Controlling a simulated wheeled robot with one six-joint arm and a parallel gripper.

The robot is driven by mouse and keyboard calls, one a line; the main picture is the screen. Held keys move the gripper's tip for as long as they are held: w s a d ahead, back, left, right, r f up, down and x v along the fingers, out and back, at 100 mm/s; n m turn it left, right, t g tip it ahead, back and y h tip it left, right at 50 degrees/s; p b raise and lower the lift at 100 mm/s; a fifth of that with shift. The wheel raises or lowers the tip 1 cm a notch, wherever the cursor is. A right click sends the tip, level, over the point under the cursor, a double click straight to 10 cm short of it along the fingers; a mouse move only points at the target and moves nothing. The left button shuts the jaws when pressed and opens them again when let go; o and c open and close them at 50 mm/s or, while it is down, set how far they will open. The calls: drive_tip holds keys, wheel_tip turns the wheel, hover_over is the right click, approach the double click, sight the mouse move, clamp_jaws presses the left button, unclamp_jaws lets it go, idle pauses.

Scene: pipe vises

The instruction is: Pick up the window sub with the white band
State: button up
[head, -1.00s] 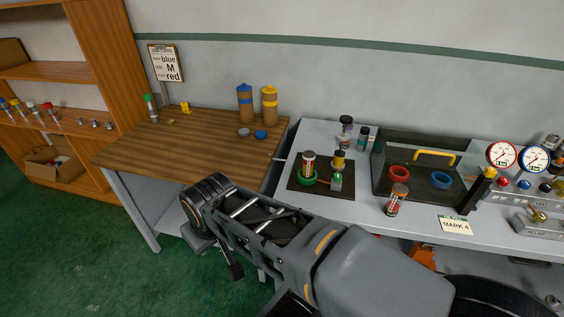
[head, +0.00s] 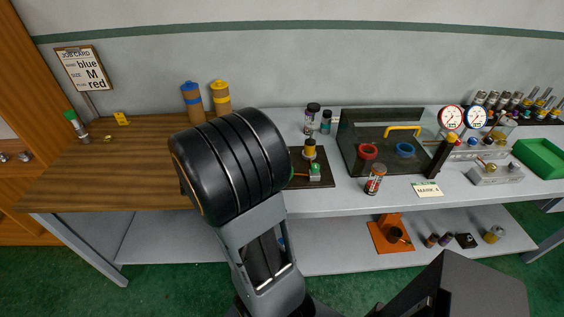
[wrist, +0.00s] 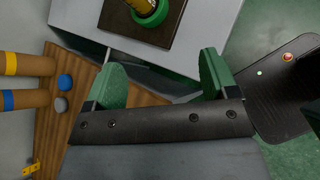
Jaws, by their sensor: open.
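My gripper (wrist: 162,80) is open in the wrist view, with its two green finger pads wide apart and nothing between them. Its fingers do not show in the head view. I cannot make out with certainty which piece is the window sub with the white band. A short cylinder with red, dark and pale parts (head: 375,180) stands upright on the grey bench, in front of the dark clear-fronted box. A dark mat (head: 322,180) lies left of it, with a yellow-topped piece (head: 310,149) on it, partly hidden by my arm. The wrist view shows a green ring (wrist: 152,14) around a cylinder.
The dark box (head: 352,135) with red and blue rings stands behind. A black post with a yellow top (head: 439,160), gauges (head: 464,117), a rack of banded pieces (head: 520,108) and a green tray (head: 540,157) are right. Several small cylinders (head: 446,239) sit on the lower shelf.

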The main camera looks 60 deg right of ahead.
drive_tip(key=d+f+n, duration=0.1)
drive_tip(key=d, duration=0.3)
drive_tip(key=d+f+n+h, duration=0.1)
drive_tip(key=d+f+n, duration=0.1)
drive_tip(key=d, duration=0.2)
drive_tip(key=d+f+n+h, duration=0.1)
drive_tip(key=d+f, duration=0.1)
drive_tip(key=d, duration=0.3)
drive_tip(key=shift+s+n+p, duration=0.1)
drive_tip(key=shift+n+p, duration=0.2)
drive_tip(key=shift+n, duration=0.1)
drive_tip(key=shift+h, duration=0.3)
drive_tip(key=shift+p+x, duration=0.7)
drive_tip(key=shift+x, duration=2.35)
drive_tip(key=shift+c, duration=0.4)
drive_tip(key=c, duration=1.2)
drive_tip(key=shift+c, duration=0.6)
drive_tip(key=shift+r, duration=0.15)
